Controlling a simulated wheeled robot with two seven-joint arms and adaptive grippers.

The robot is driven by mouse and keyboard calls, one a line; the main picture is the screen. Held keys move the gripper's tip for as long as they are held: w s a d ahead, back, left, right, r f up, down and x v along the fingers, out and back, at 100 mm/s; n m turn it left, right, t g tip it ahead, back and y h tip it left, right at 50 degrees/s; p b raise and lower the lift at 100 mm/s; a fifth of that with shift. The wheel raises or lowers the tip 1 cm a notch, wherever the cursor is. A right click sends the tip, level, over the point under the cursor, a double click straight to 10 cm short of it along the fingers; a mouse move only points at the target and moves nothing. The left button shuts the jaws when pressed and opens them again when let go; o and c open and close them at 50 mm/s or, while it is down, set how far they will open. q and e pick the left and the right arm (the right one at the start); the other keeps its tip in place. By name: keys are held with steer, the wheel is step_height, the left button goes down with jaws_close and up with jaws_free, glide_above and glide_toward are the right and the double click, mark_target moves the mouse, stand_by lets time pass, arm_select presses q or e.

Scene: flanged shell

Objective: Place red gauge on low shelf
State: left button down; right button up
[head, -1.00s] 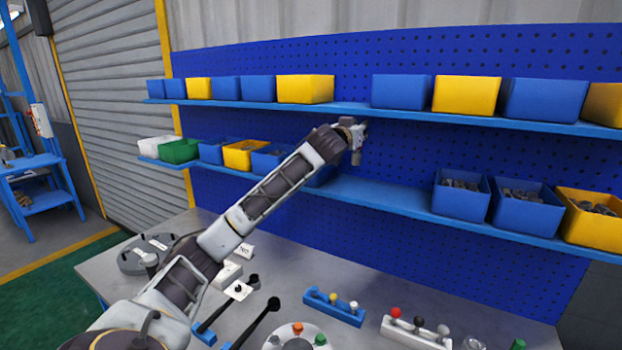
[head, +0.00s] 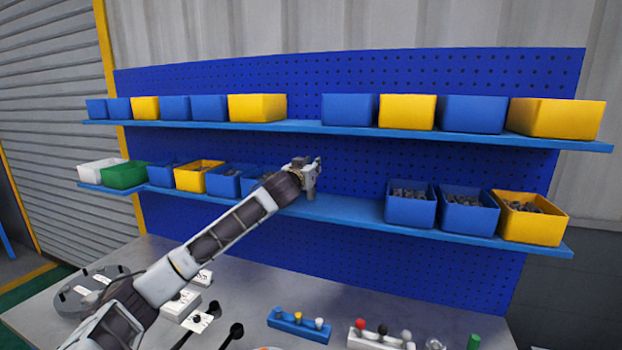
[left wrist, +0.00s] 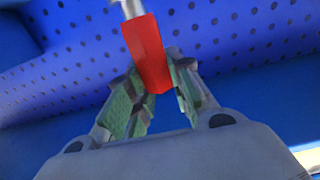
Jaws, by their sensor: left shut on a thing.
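My left gripper (head: 314,186) reaches in front of the pegboard, between the two shelves, at the gap in the low shelf's row of bins. In the left wrist view its green-grey fingers (left wrist: 155,98) are shut on the red gauge (left wrist: 147,50), a red block-like handle with a pale metal shaft at its far end. The gauge cannot be made out in the head view. The low blue shelf (head: 345,209) has a bare stretch just right of and below the gripper. I cannot tell if the gauge touches it. My right gripper is not in view.
Blue and yellow bins with parts, such as a blue bin (head: 410,210), stand right of the bare stretch. More bins, including a green bin (head: 124,175), stand to the left. The upper shelf (head: 300,127) hangs above. The grey bench (head: 250,295) holds several small items.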

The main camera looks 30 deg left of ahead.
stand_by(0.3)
arm_select(q)
steer(key=shift+f, duration=1.85)
steer(key=shift+f, duration=0.1)
steer(key=c, duration=1.3)
jaws_free()
